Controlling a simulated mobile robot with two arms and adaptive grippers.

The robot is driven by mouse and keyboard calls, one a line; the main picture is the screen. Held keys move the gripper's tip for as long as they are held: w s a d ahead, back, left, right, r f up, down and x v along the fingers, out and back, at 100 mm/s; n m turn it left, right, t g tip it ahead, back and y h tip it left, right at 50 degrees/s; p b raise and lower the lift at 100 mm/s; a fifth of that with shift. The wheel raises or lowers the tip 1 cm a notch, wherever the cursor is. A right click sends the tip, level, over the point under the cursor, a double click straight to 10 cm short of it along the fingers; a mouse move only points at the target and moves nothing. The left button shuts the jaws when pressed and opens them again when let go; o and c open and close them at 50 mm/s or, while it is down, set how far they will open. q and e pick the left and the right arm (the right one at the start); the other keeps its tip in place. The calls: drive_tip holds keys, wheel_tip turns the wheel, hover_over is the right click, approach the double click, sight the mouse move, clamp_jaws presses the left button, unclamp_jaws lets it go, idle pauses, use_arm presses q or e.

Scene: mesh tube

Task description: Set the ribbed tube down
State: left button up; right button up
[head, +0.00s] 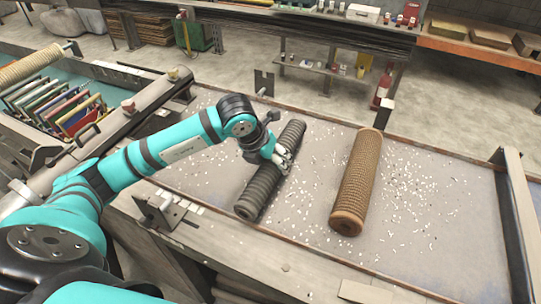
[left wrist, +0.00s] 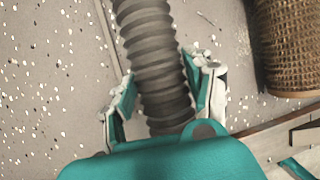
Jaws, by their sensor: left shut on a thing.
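The ribbed tube (head: 263,187) is dark grey and lies at a slant over the speckled tabletop, left of a brown mesh tube (head: 358,180). My left gripper (head: 280,158) is shut on the ribbed tube near its middle. In the left wrist view the ribbed tube (left wrist: 152,50) runs between the two fingers of my left gripper (left wrist: 162,90), one on each side. I cannot tell whether the tube touches the tabletop or is just above it. My right gripper is in neither view.
The tabletop (head: 440,240) is strewn with small white bits and is otherwise clear right of the mesh tube. A raised rail (head: 518,220) stands at its right end. A metal bracket (head: 160,213) is at the near left edge. A bin of coloured panels (head: 60,105) stands at the left.

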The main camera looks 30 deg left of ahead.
use_arm(q)
drive_tip(key=w, duration=0.1)
drive_tip(key=w+a, duration=0.2)
drive_tip(key=shift+w+a+f, duration=0.1)
drive_tip(key=shift+w+f, duration=0.2)
drive_tip(key=shift+w, duration=0.05)
drive_tip(key=shift+w+a, duration=0.4)
drive_tip(key=shift+w, duration=0.2)
drive_tip(key=shift+f+b, duration=0.3)
drive_tip(key=shift+b, duration=0.1)
wheel_tip(320, 180, down, 2)
drive_tip(key=shift+s+f+b, duration=0.1)
drive_tip(key=shift+f+b, duration=0.15)
drive_tip(key=shift+b, duration=0.45)
drive_tip(key=shift+f, duration=0.3)
drive_tip(key=shift+r, duration=0.1)
drive_tip(key=o, duration=1.3)
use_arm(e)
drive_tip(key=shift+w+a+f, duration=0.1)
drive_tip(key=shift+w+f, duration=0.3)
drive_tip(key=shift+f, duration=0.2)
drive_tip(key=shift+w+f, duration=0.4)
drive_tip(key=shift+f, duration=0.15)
use_arm(q)
drive_tip(key=shift+o, duration=0.2)
